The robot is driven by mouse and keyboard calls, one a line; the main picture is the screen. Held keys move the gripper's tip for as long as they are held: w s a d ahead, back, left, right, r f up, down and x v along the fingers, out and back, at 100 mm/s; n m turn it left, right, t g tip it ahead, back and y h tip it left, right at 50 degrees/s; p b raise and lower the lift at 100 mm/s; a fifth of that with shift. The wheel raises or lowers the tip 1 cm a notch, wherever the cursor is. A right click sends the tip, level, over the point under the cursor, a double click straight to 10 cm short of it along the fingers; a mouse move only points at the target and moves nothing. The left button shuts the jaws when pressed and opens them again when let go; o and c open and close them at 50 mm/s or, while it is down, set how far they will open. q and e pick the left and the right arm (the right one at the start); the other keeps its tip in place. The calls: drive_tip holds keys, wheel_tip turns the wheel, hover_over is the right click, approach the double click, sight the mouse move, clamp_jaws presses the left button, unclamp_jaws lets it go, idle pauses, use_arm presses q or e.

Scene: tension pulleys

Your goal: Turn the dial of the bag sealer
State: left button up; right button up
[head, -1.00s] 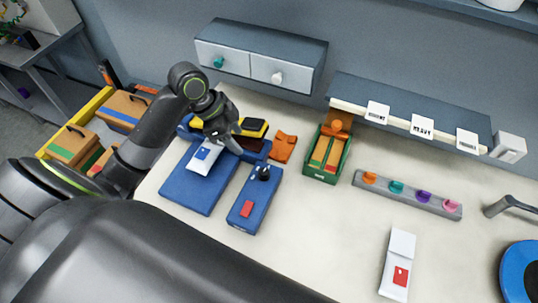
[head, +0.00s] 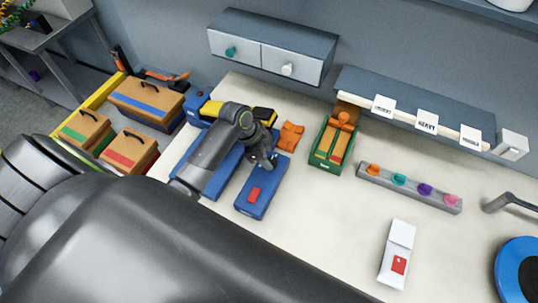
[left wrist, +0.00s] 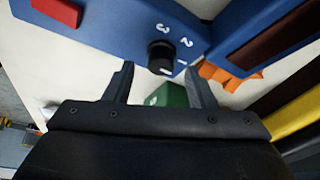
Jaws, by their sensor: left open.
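The bag sealer (head: 263,200) is a blue box with a red patch on top, standing at the left of the table. My left gripper (head: 266,163) is over its far end and hides the dial in the head view. In the left wrist view the black dial (left wrist: 160,58) shows on the blue sealer (left wrist: 105,22), with white numbers 1, 2 and 3 around it. My left gripper (left wrist: 158,73) is open, its fingertips on either side of and just short of the dial. The fingers look empty. My right gripper is not in view.
A blue plate (head: 220,180) lies left of the sealer, partly behind my arm. An orange piece (head: 290,136) and a green bin (head: 326,152) stand beyond. A rack of coloured knobs (head: 409,187) and a white packet (head: 397,254) are right. Table between is clear.

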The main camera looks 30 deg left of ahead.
use_arm(q)
drive_tip(key=shift+x, duration=0.95)
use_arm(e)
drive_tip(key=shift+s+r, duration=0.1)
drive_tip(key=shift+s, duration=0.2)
use_arm(q)
drive_tip(key=c, duration=1)
